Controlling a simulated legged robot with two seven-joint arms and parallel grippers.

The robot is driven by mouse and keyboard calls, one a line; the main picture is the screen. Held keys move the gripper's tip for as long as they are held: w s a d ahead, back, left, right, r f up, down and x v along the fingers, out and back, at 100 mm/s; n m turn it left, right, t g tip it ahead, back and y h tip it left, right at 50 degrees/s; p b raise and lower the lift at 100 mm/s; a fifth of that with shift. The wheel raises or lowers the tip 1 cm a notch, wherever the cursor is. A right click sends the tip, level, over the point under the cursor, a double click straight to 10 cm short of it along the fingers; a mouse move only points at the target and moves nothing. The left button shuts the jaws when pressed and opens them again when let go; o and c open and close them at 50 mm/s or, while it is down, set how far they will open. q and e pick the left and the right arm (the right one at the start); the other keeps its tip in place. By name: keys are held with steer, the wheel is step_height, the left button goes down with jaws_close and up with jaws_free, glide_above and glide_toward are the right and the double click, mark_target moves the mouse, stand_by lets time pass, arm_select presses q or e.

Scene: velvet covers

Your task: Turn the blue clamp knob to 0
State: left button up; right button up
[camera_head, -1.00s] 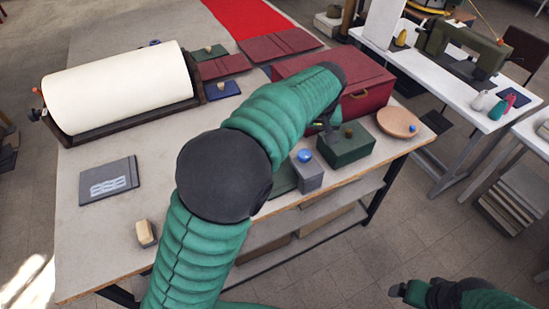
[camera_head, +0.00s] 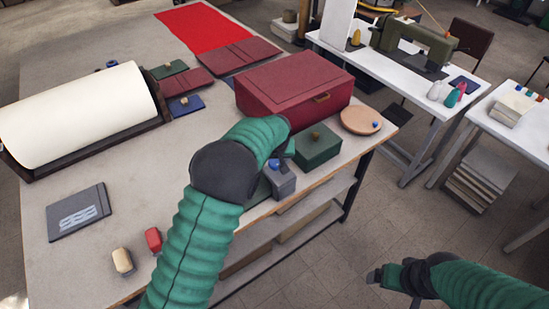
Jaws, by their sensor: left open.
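The blue clamp knob (camera_head: 274,164) sits on top of a grey block (camera_head: 283,186) near the table's right front edge. My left gripper (camera_head: 286,152) is just above and behind the knob, small and dark, between it and the green box. Its jaws are open, and nothing shows between them. Whether a finger touches the knob cannot be told. Any scale or mark for 0 is too small to see. My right gripper (camera_head: 376,276) is low at the right, off the table above the floor, with its fingers too small to judge.
A green box (camera_head: 318,151) with a brass knob stands right beside the grey block. A dark red chest (camera_head: 293,85) is behind, a round wooden disc (camera_head: 361,121) to the right. A red block (camera_head: 153,240) and a cream block (camera_head: 123,262) lie left of my arm.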

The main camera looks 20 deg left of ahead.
arm_select(q)
steer(key=shift+d+f, duration=0.1)
steer(key=shift+d, duration=0.05)
arm_select(e)
steer(key=shift+d, duration=0.15)
arm_select(q)
steer(key=shift+d, duration=0.15)
steer(key=c, duration=1.3)
steer(key=shift+c, duration=0.2)
steer(key=shift+m, duration=0.4)
steer(key=shift+a+m+h, duration=0.25)
steer(key=shift+m+h, duration=0.25)
steer(key=shift+m, duration=0.4)
steer(key=shift+w+a+m+h, duration=0.1)
steer(key=shift+m+h, duration=0.8)
steer(key=shift+m, duration=1.3)
